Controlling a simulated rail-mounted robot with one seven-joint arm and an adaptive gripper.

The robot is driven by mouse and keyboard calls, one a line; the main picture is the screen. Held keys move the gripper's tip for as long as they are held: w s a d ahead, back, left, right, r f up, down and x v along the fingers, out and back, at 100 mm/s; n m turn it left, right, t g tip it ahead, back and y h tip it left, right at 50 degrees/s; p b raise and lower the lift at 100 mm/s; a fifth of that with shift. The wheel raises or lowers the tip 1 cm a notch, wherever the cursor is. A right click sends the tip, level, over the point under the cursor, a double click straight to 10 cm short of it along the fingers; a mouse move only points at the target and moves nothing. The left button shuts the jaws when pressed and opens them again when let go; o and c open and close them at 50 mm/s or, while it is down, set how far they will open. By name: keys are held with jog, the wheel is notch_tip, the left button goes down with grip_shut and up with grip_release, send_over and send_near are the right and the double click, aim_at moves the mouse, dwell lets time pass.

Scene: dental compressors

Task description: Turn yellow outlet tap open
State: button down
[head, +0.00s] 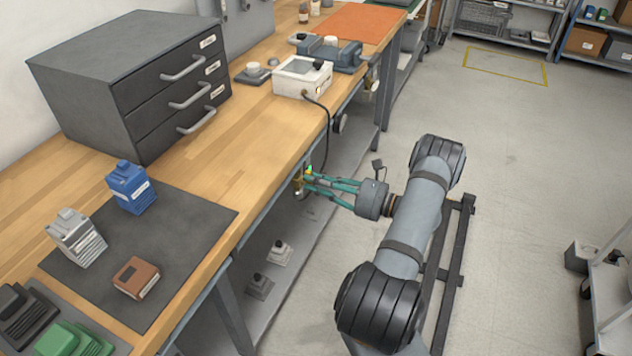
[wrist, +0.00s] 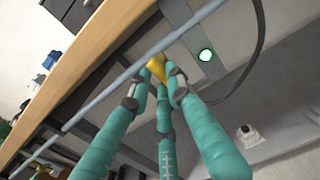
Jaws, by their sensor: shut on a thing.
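The yellow outlet tap (wrist: 156,68) shows in the wrist view between my fingertips, below the bench's front edge. In the head view it is a tiny yellow patch (head: 309,171) at the bench front, mostly covered by my fingers. My gripper (wrist: 158,82) has teal fingers with grey joints, and they are closed around the tap's yellow part. In the head view my gripper (head: 306,183) reaches in from the right to the bench front. The fingertips and part of the tap hide each other, so the tap's angle cannot be told.
A grey rail (wrist: 130,72) runs along the bench front close to my fingers. A dark cable (head: 327,130) hangs from the white box (head: 301,76) near the tap. The floor (head: 500,150) to the right is mostly clear.

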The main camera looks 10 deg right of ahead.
jog(key=shift+m, duration=0.4)
jog(key=c, duration=1.6)
grip_release()
jog(key=v, duration=1.2)
